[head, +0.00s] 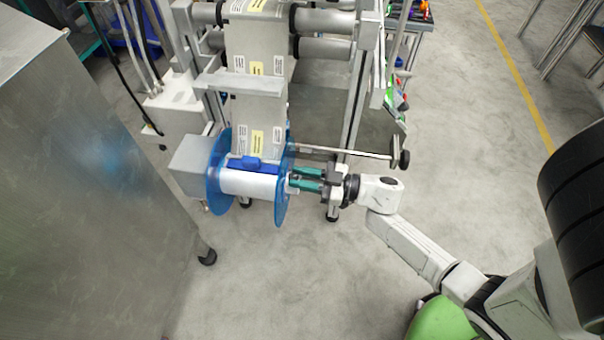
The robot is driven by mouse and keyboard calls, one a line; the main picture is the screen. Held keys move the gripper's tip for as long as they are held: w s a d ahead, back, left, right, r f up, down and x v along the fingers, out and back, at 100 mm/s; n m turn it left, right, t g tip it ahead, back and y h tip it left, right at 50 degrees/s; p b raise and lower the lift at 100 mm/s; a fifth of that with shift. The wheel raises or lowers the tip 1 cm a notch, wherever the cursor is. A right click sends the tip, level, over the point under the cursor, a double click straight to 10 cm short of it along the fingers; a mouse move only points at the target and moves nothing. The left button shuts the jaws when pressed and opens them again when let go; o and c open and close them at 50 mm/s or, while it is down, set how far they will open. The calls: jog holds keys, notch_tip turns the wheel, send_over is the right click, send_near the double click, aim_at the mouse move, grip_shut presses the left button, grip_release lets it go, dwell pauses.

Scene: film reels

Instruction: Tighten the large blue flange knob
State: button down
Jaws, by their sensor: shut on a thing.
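A reel with two translucent blue flanges carries a white roll (248,184) on the film machine. The right flange (281,208) faces my arm, and the left flange (217,190) is by a grey box. My gripper (293,180) has teal fingers and reaches in from the right, level with the reel's axis. Its fingers are closed at the hub of the right flange, around the flange knob. The knob itself is mostly hidden by the fingers and too small to make out. A darker blue piece (253,163) lies across the top of the roll.
Labelled film (259,100) runs up from the reel over metal rollers (325,48). A thin rod with a black knob (404,160) sticks out just above my gripper. A large metal cabinet (80,190) stands at left. The floor at right is mostly clear.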

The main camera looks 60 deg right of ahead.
jog(key=m+h, duration=0.1)
jog(key=m+t+h+p, duration=0.1)
jog(key=h, duration=0.1)
jog(key=shift+a+h, duration=0.2)
jog(key=shift+h, duration=0.1)
jog(key=shift+a+m+t+h, duration=0.2)
jog(key=shift+m+t+h, duration=0.1)
jog(key=shift+m+h, duration=1.3)
jog(key=shift+h, duration=0.4)
jog(key=c, duration=0.9)
grip_release()
jog(key=shift+a, duration=0.1)
jog(key=shift+n+y, duration=0.5)
jog(key=shift+y, duration=0.2)
